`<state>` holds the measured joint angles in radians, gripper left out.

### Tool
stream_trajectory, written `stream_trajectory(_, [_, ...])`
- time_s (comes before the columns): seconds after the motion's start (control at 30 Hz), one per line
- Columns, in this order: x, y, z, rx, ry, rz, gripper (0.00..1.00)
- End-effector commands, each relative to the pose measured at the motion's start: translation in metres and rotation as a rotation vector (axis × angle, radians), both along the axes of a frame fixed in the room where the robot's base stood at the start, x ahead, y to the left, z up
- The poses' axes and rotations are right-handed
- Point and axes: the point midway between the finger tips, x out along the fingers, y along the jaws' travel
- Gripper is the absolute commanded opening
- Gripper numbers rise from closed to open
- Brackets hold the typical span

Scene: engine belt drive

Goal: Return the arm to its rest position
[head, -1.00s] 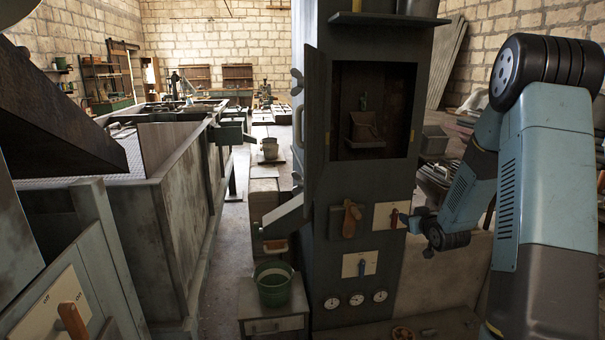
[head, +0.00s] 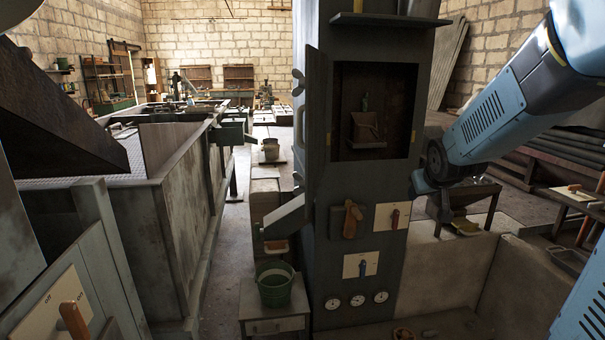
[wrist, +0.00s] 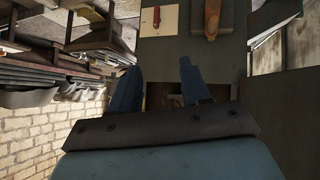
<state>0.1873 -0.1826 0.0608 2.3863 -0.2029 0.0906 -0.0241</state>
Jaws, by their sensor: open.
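My arm (head: 490,115) reaches in from the upper right of the head view. Its dark wrist end (head: 435,165) is beside the right side of the grey control column (head: 330,285). My gripper's fingers do not show clearly in the head view. In the wrist view, my gripper (wrist: 158,68) is open, its two blue fingers apart, with nothing seen held between them. The view appears upside down, and the column's face with a red-handled switch (wrist: 156,15) and a wooden lever (wrist: 212,18) is beyond the fingers.
The column has an open cabinet (head: 345,110), a red switch (head: 395,218), a blue switch (head: 361,267) and gauges (head: 357,300). A green bucket (head: 274,290) stands on a small stand to its left. A low wall (head: 450,270) and a hopper (head: 465,195) are at right.

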Motion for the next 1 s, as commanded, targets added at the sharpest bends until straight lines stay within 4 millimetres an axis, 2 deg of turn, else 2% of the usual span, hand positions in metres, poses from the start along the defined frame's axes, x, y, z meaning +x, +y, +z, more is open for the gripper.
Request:
stream_trajectory(0.03, [-0.014,0.005,0.009,0.005,0.011,-0.006,0.47])
stream_trajectory(0.3, [-0.094,0.026,0.032,0.056,0.122,-0.043,0.47])
stream_trajectory(0.7, [-0.215,0.056,0.043,0.155,0.284,-0.052,0.47])
stream_trajectory(0.83, [-0.24,0.062,0.042,0.177,0.32,-0.046,0.47])
stream_trajectory(1.0, [-0.252,0.064,0.041,0.188,0.341,-0.044,0.47])
